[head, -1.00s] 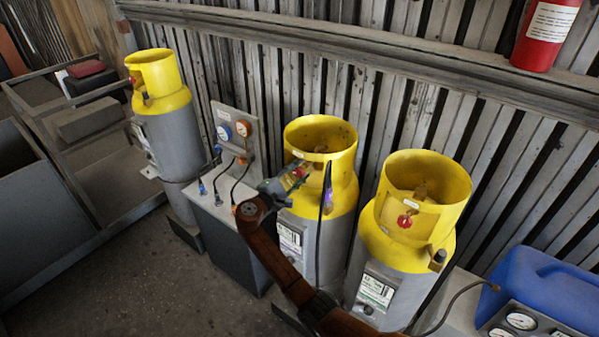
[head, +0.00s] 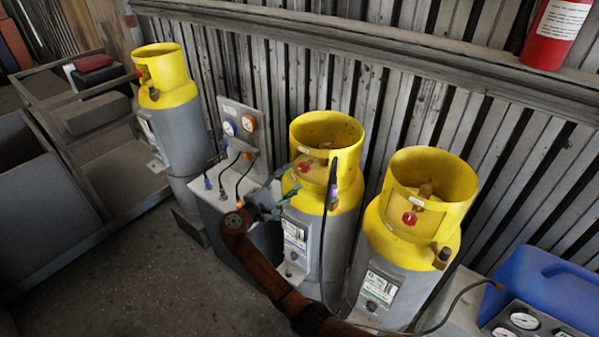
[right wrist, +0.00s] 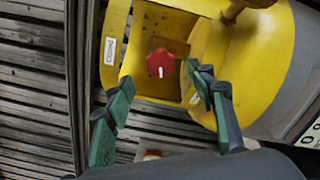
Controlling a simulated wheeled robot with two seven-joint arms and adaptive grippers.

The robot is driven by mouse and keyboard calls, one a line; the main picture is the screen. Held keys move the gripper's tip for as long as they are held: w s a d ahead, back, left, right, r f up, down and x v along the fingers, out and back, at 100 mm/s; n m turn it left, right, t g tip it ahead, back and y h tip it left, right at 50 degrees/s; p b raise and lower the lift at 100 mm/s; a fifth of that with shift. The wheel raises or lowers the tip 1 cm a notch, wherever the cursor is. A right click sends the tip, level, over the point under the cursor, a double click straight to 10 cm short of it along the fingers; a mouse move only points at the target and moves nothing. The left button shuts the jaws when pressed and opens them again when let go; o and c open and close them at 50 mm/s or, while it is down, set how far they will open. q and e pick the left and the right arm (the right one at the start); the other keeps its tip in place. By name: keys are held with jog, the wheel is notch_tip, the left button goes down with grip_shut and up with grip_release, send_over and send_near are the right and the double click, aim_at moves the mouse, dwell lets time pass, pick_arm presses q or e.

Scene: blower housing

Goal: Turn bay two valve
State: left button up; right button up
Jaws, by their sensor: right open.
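Three grey cylinders with yellow tops stand along the wall. The middle cylinder (head: 320,215) has a red valve knob (head: 303,167) in its collar opening. My right gripper (head: 293,178) is open and empty, just left of and below that knob. In the right wrist view the red knob (right wrist: 160,64) shows ahead of and between the spread green fingertips (right wrist: 160,79), apparently untouched. The right cylinder (head: 405,240) and the left cylinder (head: 170,115) each have a red knob too. My left gripper is not in view.
A dark wand with a purple light (head: 332,188) and a cable hang at the middle collar. The floor (head: 150,285) at lower left is clear.

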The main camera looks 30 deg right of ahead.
jog(key=v, duration=0.4)
jog(key=shift+d, duration=0.1)
dwell(0.3)
